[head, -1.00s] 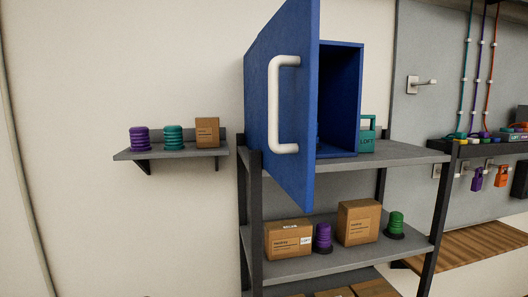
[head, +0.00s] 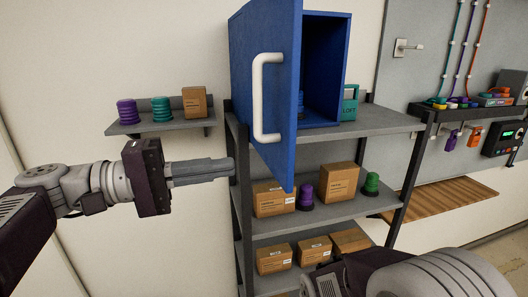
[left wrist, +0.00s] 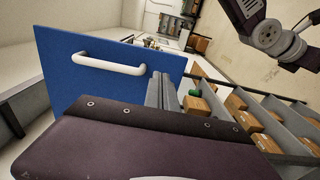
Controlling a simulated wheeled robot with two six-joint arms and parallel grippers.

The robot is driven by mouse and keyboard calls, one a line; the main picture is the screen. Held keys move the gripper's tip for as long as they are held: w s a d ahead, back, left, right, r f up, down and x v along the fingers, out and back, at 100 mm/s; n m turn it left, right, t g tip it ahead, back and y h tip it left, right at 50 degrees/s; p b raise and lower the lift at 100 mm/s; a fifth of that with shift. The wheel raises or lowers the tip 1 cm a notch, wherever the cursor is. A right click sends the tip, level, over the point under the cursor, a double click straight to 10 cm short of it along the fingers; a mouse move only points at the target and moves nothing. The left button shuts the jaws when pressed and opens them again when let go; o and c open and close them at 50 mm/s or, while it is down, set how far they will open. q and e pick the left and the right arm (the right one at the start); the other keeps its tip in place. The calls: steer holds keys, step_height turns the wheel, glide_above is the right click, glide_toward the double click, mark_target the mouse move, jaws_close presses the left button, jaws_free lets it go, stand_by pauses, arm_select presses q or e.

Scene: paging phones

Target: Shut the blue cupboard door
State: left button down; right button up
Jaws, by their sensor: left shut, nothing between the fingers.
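The blue cupboard (head: 327,55) stands on the top shelf of a grey rack, with its blue door (head: 282,150) swung open toward me. The door carries a white handle (head: 257,98) on its outer face. The door and handle (left wrist: 110,65) also show in the left wrist view. My left gripper (head: 232,167) is shut and empty, to the left of the door and lower than the handle, pointing right. In the left wrist view its fingers (left wrist: 160,90) lie in front of the door's right part; I cannot tell if they touch it. My right gripper is not visible; part of my right arm shows at the bottom.
The rack's top shelf (head: 385,122) holds a teal case (head: 349,103) beside the cupboard. Lower shelves hold boxes and ribbed cylinders. A small wall shelf (head: 170,126) with several objects is behind my left arm. A grey panel with cables stands at the right.

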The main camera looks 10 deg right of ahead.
mark_target(282, 160)
arm_select(q)
steer(key=d+p, duration=0.1)
steer(key=d, duration=0.1)
steer(key=d+p, duration=0.1)
steer(key=d, duration=0.2)
steer(key=d+p, duration=0.1)
steer(key=d, duration=0.1)
steer(key=shift+w+d+r, duration=0.15)
steer(key=shift+w+d, duration=0.1)
steer(key=shift+d, duration=0.35)
steer(key=shift+f, duration=0.2)
